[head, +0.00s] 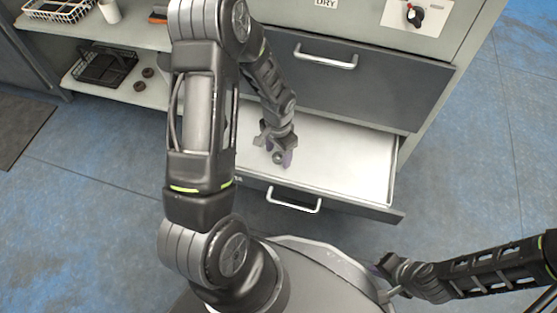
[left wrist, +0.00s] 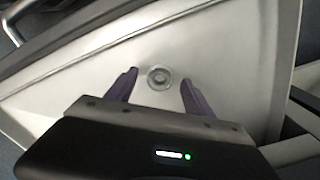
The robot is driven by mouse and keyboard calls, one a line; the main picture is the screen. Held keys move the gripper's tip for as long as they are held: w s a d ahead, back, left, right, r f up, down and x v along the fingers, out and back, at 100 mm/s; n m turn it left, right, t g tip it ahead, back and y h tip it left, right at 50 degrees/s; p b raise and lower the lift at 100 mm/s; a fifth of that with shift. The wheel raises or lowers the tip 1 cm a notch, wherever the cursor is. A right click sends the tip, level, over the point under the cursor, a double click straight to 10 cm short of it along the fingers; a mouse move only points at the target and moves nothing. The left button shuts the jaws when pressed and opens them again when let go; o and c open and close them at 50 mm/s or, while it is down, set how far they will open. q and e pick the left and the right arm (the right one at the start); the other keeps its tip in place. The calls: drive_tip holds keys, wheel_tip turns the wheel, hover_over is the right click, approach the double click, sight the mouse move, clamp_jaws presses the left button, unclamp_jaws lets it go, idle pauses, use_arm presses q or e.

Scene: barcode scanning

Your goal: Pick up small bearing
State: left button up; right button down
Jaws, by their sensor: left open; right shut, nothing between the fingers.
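The small bearing (left wrist: 159,78) is a grey ring lying on the pale floor of the open drawer. My left gripper (left wrist: 155,92) is open, with its two purple fingers on either side of the bearing in the left wrist view. I cannot tell how high the fingertips are above the drawer floor. In the head view my left gripper (head: 284,160) reaches down into the drawer, and the bearing (head: 277,157) shows at its fingers. My right gripper (head: 388,280) is low at the right, away from the drawer, shut and empty.
The open drawer (head: 345,160) has a raised rim and a front handle (head: 295,199). A closed drawer (head: 370,85) is above it. At the left, shelves hold a black basket (head: 103,67), a white basket (head: 58,10), a white cup (head: 110,11) and two dark rings (head: 144,79).

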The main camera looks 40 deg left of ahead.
use_arm(q)
drive_tip(key=shift+f, duration=0.35)
drive_tip(key=shift+r, duration=0.1)
clamp_jaws()
idle(0.7)
